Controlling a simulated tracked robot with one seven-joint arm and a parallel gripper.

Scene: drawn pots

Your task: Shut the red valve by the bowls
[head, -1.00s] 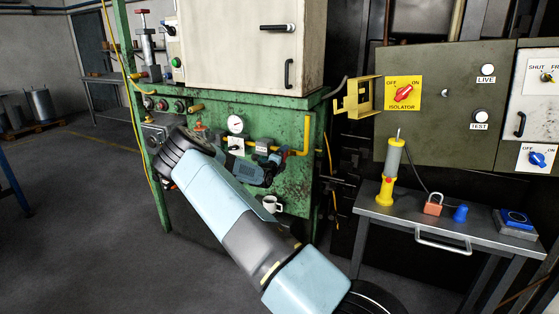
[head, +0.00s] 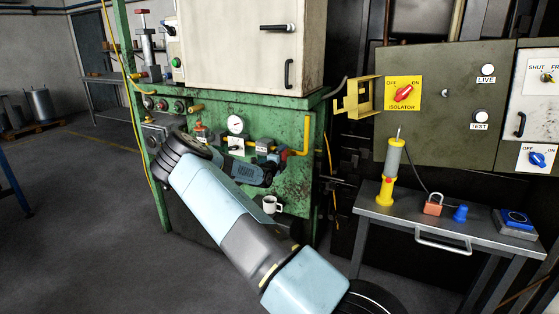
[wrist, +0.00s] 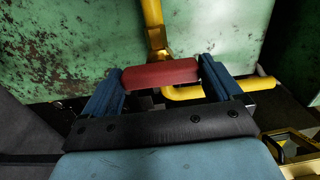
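The red valve handle (wrist: 160,73) lies across the gap between my fingertips in the wrist view, in front of a yellow pipe. In the head view a small red part of the valve (head: 284,156) shows at the end of the pipe row, partly hidden by my gripper. My gripper (wrist: 160,68) has its two blue fingers spread wide, one near each end of the handle. Whether they touch it is hard to tell. In the head view my gripper (head: 276,168) is at the valve. The small units on the pipe (head: 262,146) are partly hidden, and their bowls are not clear.
A pressure gauge (head: 236,124) and a yellow pipe (head: 306,135) are close to my gripper on the green bench (head: 300,190). A white mug (head: 271,204) stands below my arm. A grey side table (head: 400,217) with a yellow tester (head: 392,172) is at right.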

